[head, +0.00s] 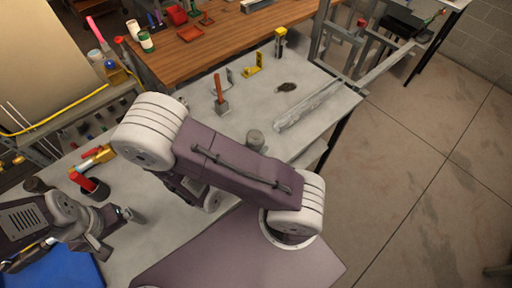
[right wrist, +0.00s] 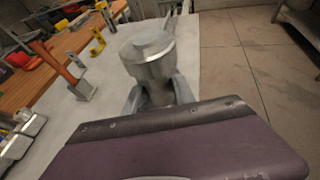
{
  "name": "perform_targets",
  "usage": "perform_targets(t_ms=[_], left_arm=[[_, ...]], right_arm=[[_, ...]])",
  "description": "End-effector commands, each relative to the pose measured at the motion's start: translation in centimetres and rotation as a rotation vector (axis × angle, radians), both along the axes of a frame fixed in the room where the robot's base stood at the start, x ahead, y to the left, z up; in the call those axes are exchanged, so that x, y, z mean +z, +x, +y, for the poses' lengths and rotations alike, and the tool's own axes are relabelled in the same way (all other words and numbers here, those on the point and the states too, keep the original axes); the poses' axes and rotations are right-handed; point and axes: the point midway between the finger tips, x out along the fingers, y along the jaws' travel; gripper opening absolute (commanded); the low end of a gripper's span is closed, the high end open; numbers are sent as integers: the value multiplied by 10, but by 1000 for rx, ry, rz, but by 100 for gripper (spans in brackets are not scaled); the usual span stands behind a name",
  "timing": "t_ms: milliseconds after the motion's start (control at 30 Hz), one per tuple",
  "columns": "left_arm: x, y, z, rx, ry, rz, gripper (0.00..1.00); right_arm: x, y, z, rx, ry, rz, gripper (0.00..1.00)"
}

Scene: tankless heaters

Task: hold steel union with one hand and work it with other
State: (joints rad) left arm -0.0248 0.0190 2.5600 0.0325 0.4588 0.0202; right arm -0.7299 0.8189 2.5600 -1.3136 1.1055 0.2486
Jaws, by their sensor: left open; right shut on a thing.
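The steel union, a grey metal cylinder with a wider round cap (right wrist: 148,48), stands upright in the right wrist view. My right gripper (right wrist: 158,95) is shut on its lower part, with a finger on each side. In the head view the union's top (head: 255,139) shows just past my right arm, which hides the right gripper. My left gripper (head: 114,228) is open and empty at the lower left, over the grey bench, well to the left of the union.
The grey bench (head: 190,90) also bears a hammer-like tool with an orange handle (head: 218,88), a yellow bracket (head: 252,66) and a long grey bar (head: 320,106). A red and yellow tool (head: 92,186) lies near my left gripper. Concrete floor is clear at right.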

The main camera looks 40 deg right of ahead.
Motion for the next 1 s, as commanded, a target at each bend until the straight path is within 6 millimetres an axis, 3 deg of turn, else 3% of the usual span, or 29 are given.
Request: perform_targets(t_ms=[900, 1000], left_arm=[[0, 0, 0, 0, 0, 0, 96], [0, 0, 0, 0, 0, 0, 96]], right_arm=[[0, 0, 0, 0, -1, 0, 0], [-3, 8, 6, 27, 1, 0, 0]])
